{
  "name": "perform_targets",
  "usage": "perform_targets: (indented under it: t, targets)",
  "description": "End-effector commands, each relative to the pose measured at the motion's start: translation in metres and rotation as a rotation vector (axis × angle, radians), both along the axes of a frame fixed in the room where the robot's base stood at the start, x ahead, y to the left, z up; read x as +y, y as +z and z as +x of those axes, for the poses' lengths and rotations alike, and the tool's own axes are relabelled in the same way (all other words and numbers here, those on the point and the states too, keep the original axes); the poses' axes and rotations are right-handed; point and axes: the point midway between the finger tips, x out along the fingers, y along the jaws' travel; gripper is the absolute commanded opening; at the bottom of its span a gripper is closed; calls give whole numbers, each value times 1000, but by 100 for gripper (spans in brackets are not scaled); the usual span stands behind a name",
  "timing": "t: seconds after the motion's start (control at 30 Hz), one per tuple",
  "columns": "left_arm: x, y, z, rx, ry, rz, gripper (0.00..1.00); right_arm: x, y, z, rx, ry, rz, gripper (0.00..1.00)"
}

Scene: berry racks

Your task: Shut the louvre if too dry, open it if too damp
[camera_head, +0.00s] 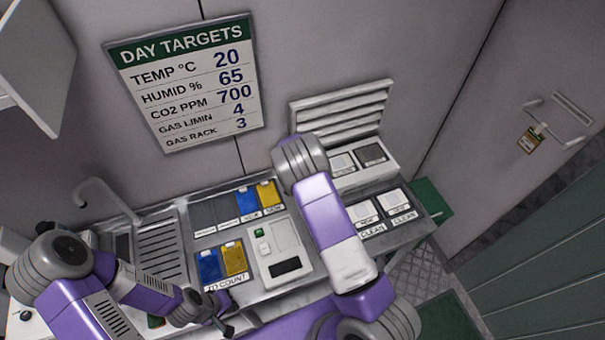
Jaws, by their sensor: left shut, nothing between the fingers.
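The louvre (342,112) is a white slatted panel on the back wall, right of centre. Its slats show as sloping bands; I cannot tell how far they are open. A white box with two switch-like plates (372,153), one light and one dark, sits just below it. The day targets board (187,84) on the wall reads temp 20, humid 65, CO2 700, gas limin 4, gas rack 3. My left gripper (224,326) is shut and empty at the bottom, near the bench's front edge, well away from the louvre. My right gripper is out of sight; my right arm covers part of the bench.
The bench holds a white device with a dark panel (285,268), blue and yellow packets (234,259) by a count label, and white containers labelled clean (392,202). A sink drainer (163,245) is at left. A door with a tag (531,138) stands right.

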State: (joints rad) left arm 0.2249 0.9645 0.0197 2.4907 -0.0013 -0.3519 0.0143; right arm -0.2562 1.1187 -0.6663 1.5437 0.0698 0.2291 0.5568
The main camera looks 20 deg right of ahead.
Motion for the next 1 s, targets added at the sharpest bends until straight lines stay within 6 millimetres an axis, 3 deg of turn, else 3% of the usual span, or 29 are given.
perform_targets:
  t: [0.17, 0.47, 1.0]
  targets:
    - [0, 0, 0, 0, 0, 0, 0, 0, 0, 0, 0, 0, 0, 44]
    - [0, 0, 0, 0, 0, 0, 0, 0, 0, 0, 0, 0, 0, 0]
    - [0, -2, 0, 0, 0, 0, 0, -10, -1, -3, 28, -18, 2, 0]
